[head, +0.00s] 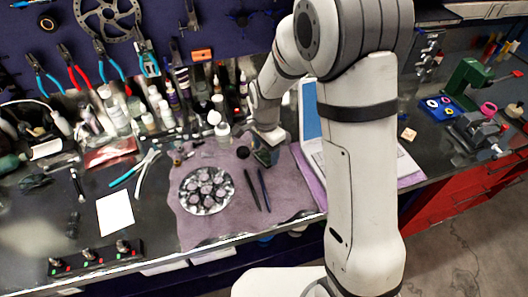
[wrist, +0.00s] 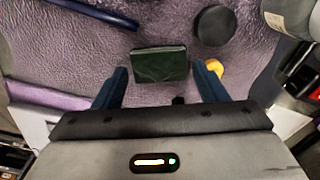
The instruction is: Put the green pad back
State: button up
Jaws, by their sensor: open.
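The green pad (wrist: 160,65) is a small dark green block in the wrist view. It lies on the purple cloth (wrist: 80,60), between the fingertips of my gripper (wrist: 161,72), with a gap on each side. My gripper is open, with two blue fingers, and holds nothing. In the head view, my gripper (head: 268,146) is over the back of the cloth (head: 225,228), and the pad (head: 266,157) shows partly below it.
A black round puck (wrist: 214,25) and a yellow piece (wrist: 215,68) lie near the pad. A silver tray (head: 184,200) of round parts and two dark pens (head: 252,190) are on the cloth. Bottles (head: 222,132) stand behind; a laptop (head: 310,115) is at right.

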aim_at(266, 155)
notch_tip(266, 155, up, 11)
jog(key=b, duration=0.1)
jog(key=s+d+r+n+t, duration=0.1)
jog(key=s+d+r+n, duration=0.2)
jog(key=s, duration=0.7)
jog(key=s+d+r+n+t, duration=0.2)
jog(key=s+d+r+n, duration=0.2)
jog(key=s+d+n, duration=0.3)
jog(key=s+d, duration=0.3)
jog(key=shift+d, duration=0.3)
jog(key=shift+w+r, duration=0.1)
jog(key=shift+w, duration=0.05)
dwell(0.9)
